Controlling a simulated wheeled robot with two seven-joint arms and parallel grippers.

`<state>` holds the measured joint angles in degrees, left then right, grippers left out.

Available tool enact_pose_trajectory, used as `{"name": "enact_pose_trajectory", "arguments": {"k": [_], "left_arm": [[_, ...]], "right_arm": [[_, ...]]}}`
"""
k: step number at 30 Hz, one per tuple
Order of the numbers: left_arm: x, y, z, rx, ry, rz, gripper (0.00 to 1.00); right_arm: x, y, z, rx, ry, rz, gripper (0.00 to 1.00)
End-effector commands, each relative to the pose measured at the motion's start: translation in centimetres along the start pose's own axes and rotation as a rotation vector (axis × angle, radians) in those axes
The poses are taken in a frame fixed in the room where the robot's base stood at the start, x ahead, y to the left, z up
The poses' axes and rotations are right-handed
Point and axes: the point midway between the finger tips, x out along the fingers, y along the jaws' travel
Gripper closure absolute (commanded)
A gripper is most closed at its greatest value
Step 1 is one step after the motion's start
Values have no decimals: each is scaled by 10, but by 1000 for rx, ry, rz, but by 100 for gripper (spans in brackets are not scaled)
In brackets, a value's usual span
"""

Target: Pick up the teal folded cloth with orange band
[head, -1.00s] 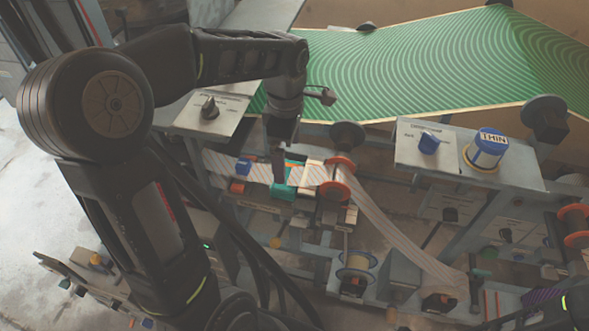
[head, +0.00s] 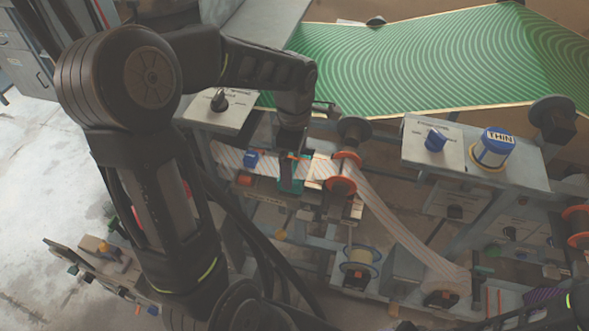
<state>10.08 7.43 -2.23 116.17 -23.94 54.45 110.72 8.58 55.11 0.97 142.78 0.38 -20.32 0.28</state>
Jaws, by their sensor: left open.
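The teal folded cloth (head: 297,186) lies on the striped web in the middle of the head view. A bit of orange shows at its upper edge, and my gripper covers much of it. My left gripper (head: 291,178) points down right over the cloth, its fingers open. I cannot tell whether the fingers touch the cloth. My right gripper is out of view; only a part of my right arm shows at the lower right edge.
A blue block (head: 250,159) and an orange block (head: 244,180) sit left of the cloth. Orange-flanged rollers (head: 341,186) stand close on its right. A control panel (head: 432,157) with a blue THIN knob (head: 495,148) is further right. A green patterned sheet (head: 400,70) lies behind.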

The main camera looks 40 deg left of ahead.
Motion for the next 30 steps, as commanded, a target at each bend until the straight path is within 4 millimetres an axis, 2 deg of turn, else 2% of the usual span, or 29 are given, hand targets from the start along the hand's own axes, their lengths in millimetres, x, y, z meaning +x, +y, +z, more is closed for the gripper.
{"name": "enact_pose_trajectory", "arguments": {"k": [3,7,25,30], "left_arm": [[17,-1,0,1,1,-5,0],[28,0,0,1,-1,-2,0],[29,0,0,1,-1,0,0],[29,0,0,1,-1,0,14]], "right_arm": [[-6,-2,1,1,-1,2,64],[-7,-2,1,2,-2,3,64],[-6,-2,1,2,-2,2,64],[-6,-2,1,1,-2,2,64]]}}
